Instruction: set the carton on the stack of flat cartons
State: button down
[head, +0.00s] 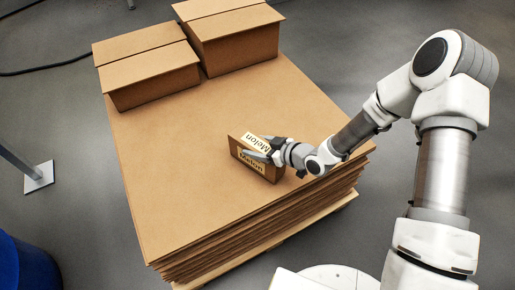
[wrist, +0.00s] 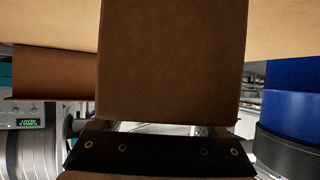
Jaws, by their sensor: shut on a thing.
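The small brown carton with "Melon" labels (head: 240,152) is over the front right part of the stack of flat cartons (head: 165,190). My gripper (head: 262,149) reaches in from the right and is shut on the carton. The carton looks a little tilted in the head view, and I cannot tell whether it touches the stack. In the wrist view, the carton (wrist: 172,60) fills the middle, with a tan surface of the stack (wrist: 50,20) behind it along the top. My gripper's fingertips are mostly hidden there.
Two larger closed brown boxes (head: 150,75) (head: 235,40) stand at the stack's back. The stack rests on a wooden pallet (head: 270,240). A blue drum (head: 25,265) and a post on a plate (head: 38,178) stand to the left. The stack's middle and front left are clear.

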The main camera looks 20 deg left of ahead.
jog(key=shift+f, duration=0.1)
jog(key=shift+f, duration=0.25)
grip_release()
jog(key=shift+r, duration=0.15)
